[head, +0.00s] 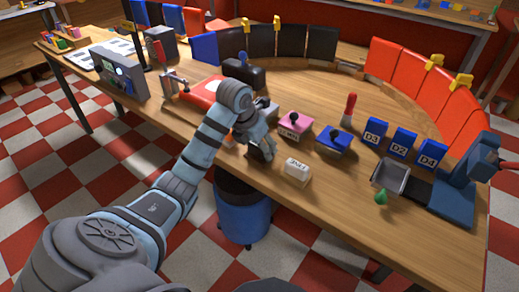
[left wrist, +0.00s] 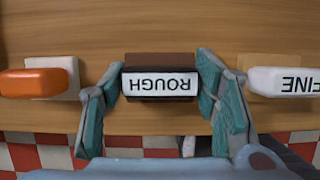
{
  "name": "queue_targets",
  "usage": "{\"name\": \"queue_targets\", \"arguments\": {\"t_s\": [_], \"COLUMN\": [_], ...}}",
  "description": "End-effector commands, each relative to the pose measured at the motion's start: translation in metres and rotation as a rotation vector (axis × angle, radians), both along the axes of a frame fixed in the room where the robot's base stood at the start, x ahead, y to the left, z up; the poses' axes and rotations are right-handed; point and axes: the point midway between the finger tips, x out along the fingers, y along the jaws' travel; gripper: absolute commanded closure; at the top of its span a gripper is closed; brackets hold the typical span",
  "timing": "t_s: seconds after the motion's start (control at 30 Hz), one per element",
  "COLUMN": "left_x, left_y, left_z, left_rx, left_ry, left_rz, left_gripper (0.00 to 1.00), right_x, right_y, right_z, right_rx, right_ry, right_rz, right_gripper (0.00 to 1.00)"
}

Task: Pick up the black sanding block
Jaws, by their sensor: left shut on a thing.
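The dark sanding block (left wrist: 160,60) shows in the left wrist view, with a white label reading ROUGH, upside down there, on its near face. It looks dark brown to black. My left gripper (left wrist: 160,78) has one finger on each side of it, shut on it. In the head view my left gripper (head: 262,148) is low over the front part of the table and mostly hides the block. Whether the block touches the table I cannot tell. My right gripper is not in view.
A white block labelled FINE (head: 297,172) stands just right of the gripper. An orange block (left wrist: 36,83) lies on the other side. Pink (head: 294,127) and blue (head: 333,141) boxes stand behind. The table's front edge (head: 290,202) is close, with a blue bin (head: 243,215) below.

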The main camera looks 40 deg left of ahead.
Motion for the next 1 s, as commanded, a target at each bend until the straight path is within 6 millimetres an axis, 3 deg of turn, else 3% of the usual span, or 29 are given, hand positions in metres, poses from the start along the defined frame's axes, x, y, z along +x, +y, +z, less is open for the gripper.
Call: {"name": "queue_targets", "arguments": {"t_s": [0.17, 0.3, 0.5, 0.63, 0.8, 1.0], "left_x": [0.001, 0.001, 0.0, 0.0, 0.0, 0.0], "left_y": [0.0, 0.0, 0.0, 0.0, 0.0, 0.0], "left_z": [0.02, 0.06, 0.142, 0.177, 0.2, 0.201], "left_rx": [0.0, 0.001, 0.0, 0.0, 0.0, 0.0], "left_ry": [-0.004, -0.006, -0.002, -0.001, -0.001, -0.001], "left_rz": [-0.001, -0.001, 0.0, 0.0, 0.0, 0.0], "left_gripper": [0.75, 0.75, 0.75, 0.75, 0.75, 0.75], "right_x": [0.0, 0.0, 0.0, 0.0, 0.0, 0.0], "right_y": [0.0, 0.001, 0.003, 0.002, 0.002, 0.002], "right_z": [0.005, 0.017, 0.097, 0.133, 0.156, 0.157], "right_rx": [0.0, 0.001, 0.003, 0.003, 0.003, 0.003], "right_ry": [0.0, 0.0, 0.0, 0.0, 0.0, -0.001], "right_rz": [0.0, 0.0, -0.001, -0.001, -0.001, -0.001], "right_gripper": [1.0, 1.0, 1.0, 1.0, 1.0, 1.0]}}
